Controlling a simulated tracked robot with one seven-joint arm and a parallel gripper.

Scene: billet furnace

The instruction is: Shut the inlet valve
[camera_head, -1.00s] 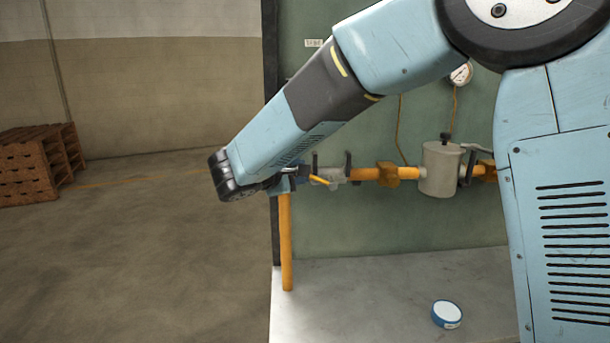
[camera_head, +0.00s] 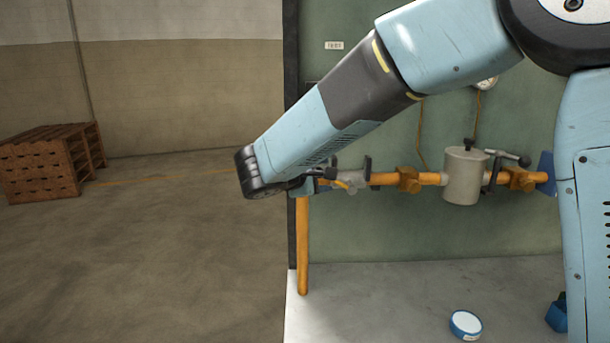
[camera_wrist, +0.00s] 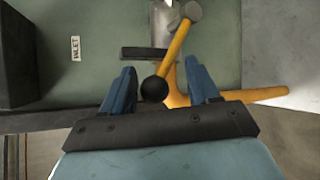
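The inlet valve (camera_head: 352,179) sits on the orange pipe near its left end, with a grey body. Contact cannot be told. In the head view my arm hides most of the gripper.
The orange pipe (camera_head: 385,179) runs right to a grey canister (camera_head: 464,176) with another black-handled fitting beside it. An orange post (camera_head: 303,245) stands below the left end. A round blue-and-white tin (camera_head: 466,324) lies on the bench. Wooden pallets (camera_head: 50,165) stand far left; the floor between is clear.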

